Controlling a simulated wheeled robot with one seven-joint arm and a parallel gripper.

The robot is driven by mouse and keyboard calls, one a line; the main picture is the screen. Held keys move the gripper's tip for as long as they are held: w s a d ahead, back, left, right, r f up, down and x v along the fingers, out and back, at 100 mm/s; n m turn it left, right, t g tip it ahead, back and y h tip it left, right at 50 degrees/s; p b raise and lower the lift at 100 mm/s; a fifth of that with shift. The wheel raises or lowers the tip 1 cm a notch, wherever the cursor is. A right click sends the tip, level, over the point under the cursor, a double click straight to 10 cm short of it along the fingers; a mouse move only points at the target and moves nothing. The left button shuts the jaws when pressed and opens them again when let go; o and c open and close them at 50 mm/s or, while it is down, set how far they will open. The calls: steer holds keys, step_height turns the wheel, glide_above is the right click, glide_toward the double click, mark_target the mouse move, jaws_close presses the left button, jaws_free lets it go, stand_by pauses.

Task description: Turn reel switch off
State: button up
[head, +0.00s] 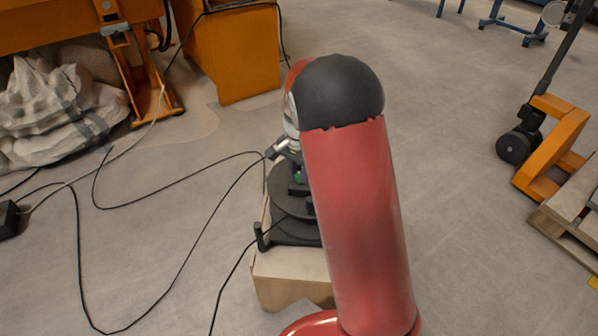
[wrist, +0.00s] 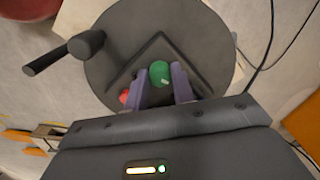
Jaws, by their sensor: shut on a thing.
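The reel (wrist: 115,30) is a dark grey disc with a raised V-shaped rib and a black crank handle (wrist: 65,52) at its left side, in the wrist view. A round green switch knob (wrist: 160,70) with a small pale mark sits near the V. A red round part (wrist: 124,96) shows beside my left finger. My gripper (wrist: 160,76) has its two purple fingers on either side of the green knob, shut on it.
The wooden box (head: 285,280) stands on open concrete floor. Black cables (head: 180,185) lie left of the reel. An orange cabinet (head: 235,55) and a pale sack (head: 55,105) are behind at left. An orange pallet truck (head: 552,150) and a pallet (head: 570,215) stand at right.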

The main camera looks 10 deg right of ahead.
mark_target(299, 175)
steer(key=n, duration=1)
steer(key=shift+n, duration=0.3)
stand_by(0.4)
steer(key=o, duration=1)
step_height(299, 175, up, 8)
steer(key=shift+f, duration=0.1)
